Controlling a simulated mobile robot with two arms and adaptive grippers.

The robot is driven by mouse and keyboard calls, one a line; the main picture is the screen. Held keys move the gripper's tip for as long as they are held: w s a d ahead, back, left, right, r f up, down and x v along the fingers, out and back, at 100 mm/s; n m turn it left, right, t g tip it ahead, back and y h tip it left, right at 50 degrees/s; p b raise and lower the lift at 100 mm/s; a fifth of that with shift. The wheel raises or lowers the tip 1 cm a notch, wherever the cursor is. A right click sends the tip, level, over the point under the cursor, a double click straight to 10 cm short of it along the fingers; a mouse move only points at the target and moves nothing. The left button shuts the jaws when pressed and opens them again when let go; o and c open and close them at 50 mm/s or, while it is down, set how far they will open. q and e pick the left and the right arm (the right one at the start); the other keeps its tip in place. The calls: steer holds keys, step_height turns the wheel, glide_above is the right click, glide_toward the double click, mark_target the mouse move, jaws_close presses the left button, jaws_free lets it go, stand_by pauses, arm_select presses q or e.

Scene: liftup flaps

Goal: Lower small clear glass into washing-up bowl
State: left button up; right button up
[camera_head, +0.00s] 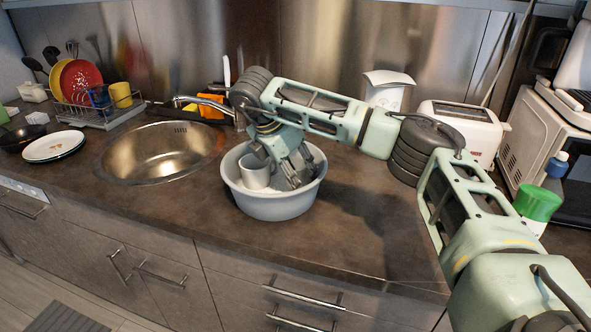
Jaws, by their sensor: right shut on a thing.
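The washing-up bowl (272,207) is a round grey-white tub on the counter, right of the sink. A white mug (255,172) is in it, at its left side. My right gripper (297,178) reaches down into the right half of the bowl, its fingers below the rim level and beside the mug. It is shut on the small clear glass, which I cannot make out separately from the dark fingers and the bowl. Whether the glass touches the bowl's floor is hidden. My left gripper is out of view.
The metal sink (160,152) is left of the bowl, with a tap (205,102) behind. A dish rack (100,108) stands at the back left. A white toaster (465,128), a white canister (388,90) and a green-capped bottle (537,205) are on the right. Counter in front of the bowl is clear.

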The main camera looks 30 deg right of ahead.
steer(key=shift+f+b, duration=0.3)
steer(key=shift+f, duration=0.25)
steer(key=o, duration=1.3)
